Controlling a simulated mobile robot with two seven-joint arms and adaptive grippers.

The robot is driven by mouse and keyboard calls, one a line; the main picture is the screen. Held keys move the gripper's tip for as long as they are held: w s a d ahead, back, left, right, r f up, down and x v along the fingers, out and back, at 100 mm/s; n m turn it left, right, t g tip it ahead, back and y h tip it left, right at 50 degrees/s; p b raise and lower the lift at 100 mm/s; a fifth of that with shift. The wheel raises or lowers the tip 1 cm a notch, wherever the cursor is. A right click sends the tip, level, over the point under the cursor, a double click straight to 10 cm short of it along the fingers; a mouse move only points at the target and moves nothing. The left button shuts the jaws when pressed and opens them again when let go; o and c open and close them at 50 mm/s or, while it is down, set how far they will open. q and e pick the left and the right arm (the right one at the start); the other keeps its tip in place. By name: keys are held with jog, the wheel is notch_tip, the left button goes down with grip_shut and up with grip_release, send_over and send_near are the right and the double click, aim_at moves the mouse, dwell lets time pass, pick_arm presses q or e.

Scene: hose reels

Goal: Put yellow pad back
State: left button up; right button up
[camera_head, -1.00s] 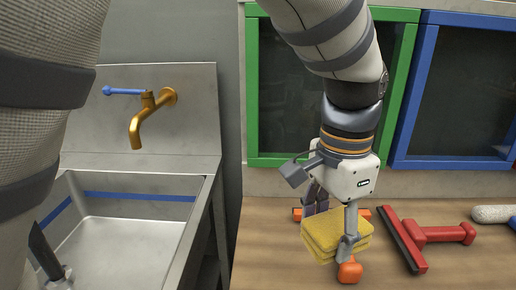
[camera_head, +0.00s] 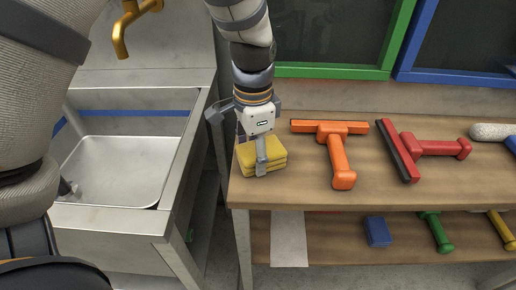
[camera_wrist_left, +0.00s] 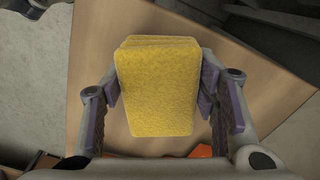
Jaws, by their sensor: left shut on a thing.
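The yellow pad (camera_head: 250,157), a thick stack-like sponge block, is at the left front corner of the wooden tabletop (camera_head: 300,190). My left gripper (camera_head: 262,158) points down and is shut on it, one finger across its near side. In the left wrist view the yellow pad (camera_wrist_left: 157,90) sits between both fingers, with wood behind it. I cannot tell whether the pad touches the tabletop or hangs just above it. My right gripper is not seen.
An orange squeegee (camera_head: 338,155) and a red squeegee (camera_head: 430,147) lie to the right on the tabletop. The lower shelf (camera_head: 340,238) holds a pale rectangle (camera_head: 289,240), a blue pad (camera_head: 378,231) and a green-handled tool (camera_head: 437,232). A metal sink (camera_head: 120,165) stands left.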

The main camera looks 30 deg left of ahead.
aim_at(254, 150)
pick_arm(q)
jog(key=shift+r, duration=0.1)
jog(key=shift+f, duration=0.2)
jog(key=o, duration=1.1)
jog(key=shift+r, duration=0.1)
notch_tip(254, 150, up, 12)
jog(key=shift+p, duration=0.45)
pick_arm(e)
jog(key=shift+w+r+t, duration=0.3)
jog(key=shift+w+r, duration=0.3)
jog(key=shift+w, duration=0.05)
